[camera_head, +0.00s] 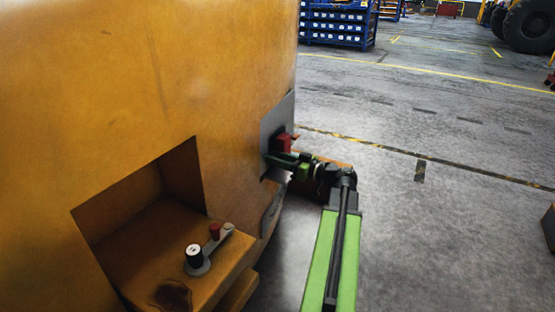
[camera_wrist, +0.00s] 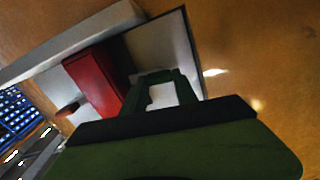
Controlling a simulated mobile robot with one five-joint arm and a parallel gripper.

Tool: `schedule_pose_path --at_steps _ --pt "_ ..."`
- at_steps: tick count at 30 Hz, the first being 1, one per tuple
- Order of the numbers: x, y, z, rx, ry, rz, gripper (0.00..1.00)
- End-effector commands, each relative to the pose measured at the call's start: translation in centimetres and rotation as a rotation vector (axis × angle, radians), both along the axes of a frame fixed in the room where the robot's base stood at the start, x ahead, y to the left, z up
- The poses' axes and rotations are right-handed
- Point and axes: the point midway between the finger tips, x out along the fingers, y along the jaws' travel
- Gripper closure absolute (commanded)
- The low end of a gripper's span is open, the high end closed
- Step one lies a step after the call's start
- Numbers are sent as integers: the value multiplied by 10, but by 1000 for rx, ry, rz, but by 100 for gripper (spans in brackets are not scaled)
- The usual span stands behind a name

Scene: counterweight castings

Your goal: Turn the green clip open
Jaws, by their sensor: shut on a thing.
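A red block (camera_head: 283,143) sits on a grey plate (camera_head: 275,118) fixed to the side of the orange casting. My gripper (camera_head: 276,158) reaches this plate from the right, just below the red block. In the wrist view, my gripper (camera_wrist: 160,80) is shut on the green clip (camera_wrist: 156,75) in front of the pale plate. The red block (camera_wrist: 95,80) stands just left of the fingers. The clip and fingers are both dark green, so their border is hard to see. I cannot tell how far the clip is turned.
The orange casting (camera_head: 110,90) fills the left side. Its recess has a ledge with a grey lever (camera_head: 212,252) bearing a black knob and a red knob. Open concrete floor (camera_head: 440,130) lies to the right. A blue rack (camera_head: 338,22) and a large tyre (camera_head: 530,25) stand far back.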

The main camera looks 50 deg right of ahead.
Motion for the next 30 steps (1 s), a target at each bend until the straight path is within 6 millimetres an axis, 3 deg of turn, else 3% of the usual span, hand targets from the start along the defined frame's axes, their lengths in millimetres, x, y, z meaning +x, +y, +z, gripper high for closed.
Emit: schedule_pose_path --at_steps 30 --pt "0 -4 -3 915 229 0 100"
